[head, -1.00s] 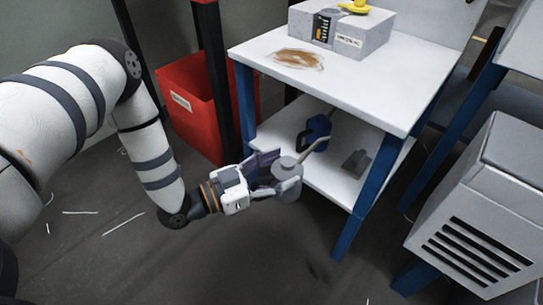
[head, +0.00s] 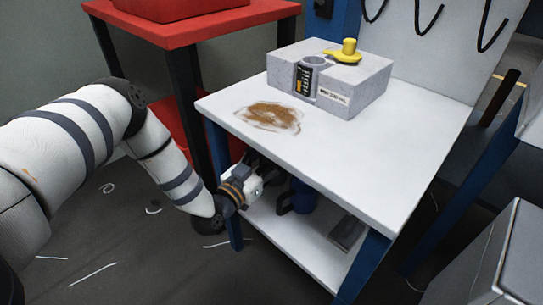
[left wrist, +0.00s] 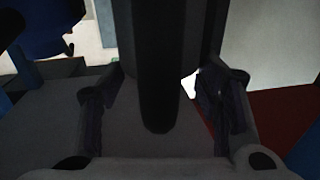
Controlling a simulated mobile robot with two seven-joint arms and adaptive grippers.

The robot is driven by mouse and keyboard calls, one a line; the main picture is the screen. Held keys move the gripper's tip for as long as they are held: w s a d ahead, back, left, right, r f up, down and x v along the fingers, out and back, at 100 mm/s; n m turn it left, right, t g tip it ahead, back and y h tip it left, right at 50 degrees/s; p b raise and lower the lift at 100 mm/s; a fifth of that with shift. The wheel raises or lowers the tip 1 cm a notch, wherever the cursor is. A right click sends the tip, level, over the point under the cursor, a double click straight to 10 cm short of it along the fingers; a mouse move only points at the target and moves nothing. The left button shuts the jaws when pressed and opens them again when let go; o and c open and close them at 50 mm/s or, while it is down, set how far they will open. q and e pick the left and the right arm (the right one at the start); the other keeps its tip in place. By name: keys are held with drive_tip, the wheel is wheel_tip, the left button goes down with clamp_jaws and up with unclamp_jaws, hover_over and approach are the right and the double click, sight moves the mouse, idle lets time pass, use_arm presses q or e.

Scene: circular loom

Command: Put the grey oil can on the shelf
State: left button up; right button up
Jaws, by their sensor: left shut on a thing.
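My left gripper (head: 254,180) is under the near left part of the bench top, above the lower shelf (head: 285,231). Its fingers are hidden by the bench top in the head view. In the left wrist view its two fingers flank a dark grey shape (left wrist: 155,70), apparently the grey oil can that it is shut on. The can is hidden in the head view, so its contact with the shelf cannot be told. My right gripper is out of view.
A blue can (head: 302,196) and a small grey block (head: 347,233) stand on the lower shelf. The bench top (head: 370,175) overhangs, with a brown stain (head: 270,116) and a grey block (head: 360,85). Blue legs (head: 223,175) and a red stand (head: 190,30) are close left.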

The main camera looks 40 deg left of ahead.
sight(267, 171)
use_arm(q)
wheel_tip(267, 171, down, 3)
drive_tip(key=shift+f+b, duration=0.1)
drive_tip(key=shift+b, duration=0.9)
drive_tip(key=shift+r, duration=0.2)
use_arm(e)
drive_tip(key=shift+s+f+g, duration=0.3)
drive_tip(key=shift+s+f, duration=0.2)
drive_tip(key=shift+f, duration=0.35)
use_arm(q)
drive_tip(key=shift+f, duration=0.55)
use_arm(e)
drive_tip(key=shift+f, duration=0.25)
use_arm(q)
drive_tip(key=o, duration=1.5)
drive_tip(key=s+d, duration=0.1)
drive_tip(key=s, duration=1.1)
drive_tip(key=shift+d, duration=0.1)
